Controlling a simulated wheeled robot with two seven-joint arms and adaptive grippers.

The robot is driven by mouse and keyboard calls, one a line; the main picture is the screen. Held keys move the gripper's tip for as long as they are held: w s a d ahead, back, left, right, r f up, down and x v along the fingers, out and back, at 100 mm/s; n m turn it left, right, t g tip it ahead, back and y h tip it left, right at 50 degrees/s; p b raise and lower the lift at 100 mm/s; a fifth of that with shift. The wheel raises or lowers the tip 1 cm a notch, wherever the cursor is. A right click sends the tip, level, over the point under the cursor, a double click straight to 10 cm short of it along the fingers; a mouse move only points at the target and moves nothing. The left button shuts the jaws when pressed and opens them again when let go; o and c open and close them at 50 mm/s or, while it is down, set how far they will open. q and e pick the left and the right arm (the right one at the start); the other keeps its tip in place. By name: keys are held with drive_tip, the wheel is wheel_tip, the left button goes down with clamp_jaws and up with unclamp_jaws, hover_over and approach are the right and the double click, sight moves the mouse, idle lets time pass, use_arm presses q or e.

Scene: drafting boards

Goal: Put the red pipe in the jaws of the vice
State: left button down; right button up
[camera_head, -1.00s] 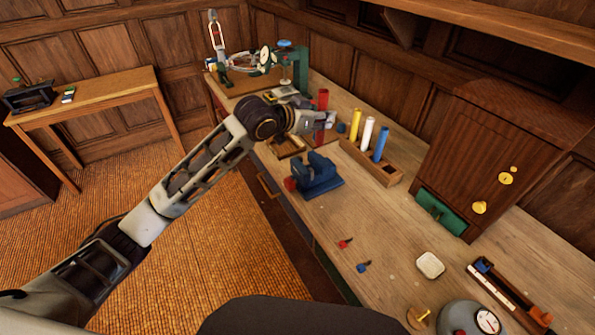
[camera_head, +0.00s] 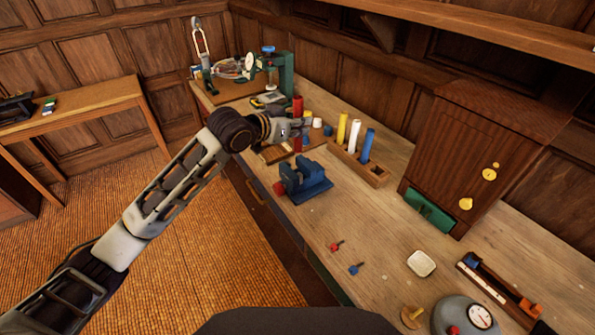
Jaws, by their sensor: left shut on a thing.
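The red pipe (camera_head: 298,107) stands upright in the head view, above the far part of the bench. My left gripper (camera_head: 296,128) is shut on it around its middle, with the pipe showing above and below the fingers. Whether its lower end touches the bench or the tray there, I cannot tell. The blue vice (camera_head: 312,184) with a red knob sits on the bench nearer to me, just below the gripper in the picture. Nothing shows between its jaws. My right gripper is not in view.
A wooden rack (camera_head: 375,176) right of the vice holds a yellow pipe (camera_head: 341,130), a white pipe (camera_head: 353,137) and a blue pipe (camera_head: 367,146). A wooden cabinet (camera_head: 470,150) stands at the right. Small red and blue keys and a white dish (camera_head: 421,263) lie nearer me.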

sight(298, 152)
use_arm(q)
wheel_tip(298, 152, down, 6)
drive_tip(key=shift+r, duration=0.2)
drive_tip(key=shift+f, duration=0.3)
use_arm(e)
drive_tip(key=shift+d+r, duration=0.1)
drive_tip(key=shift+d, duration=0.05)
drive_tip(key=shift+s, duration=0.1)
use_arm(q)
drive_tip(key=shift+f, duration=1.85)
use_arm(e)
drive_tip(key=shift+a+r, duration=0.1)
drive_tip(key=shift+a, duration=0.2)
use_arm(q)
drive_tip(key=shift+f, duration=0.15)
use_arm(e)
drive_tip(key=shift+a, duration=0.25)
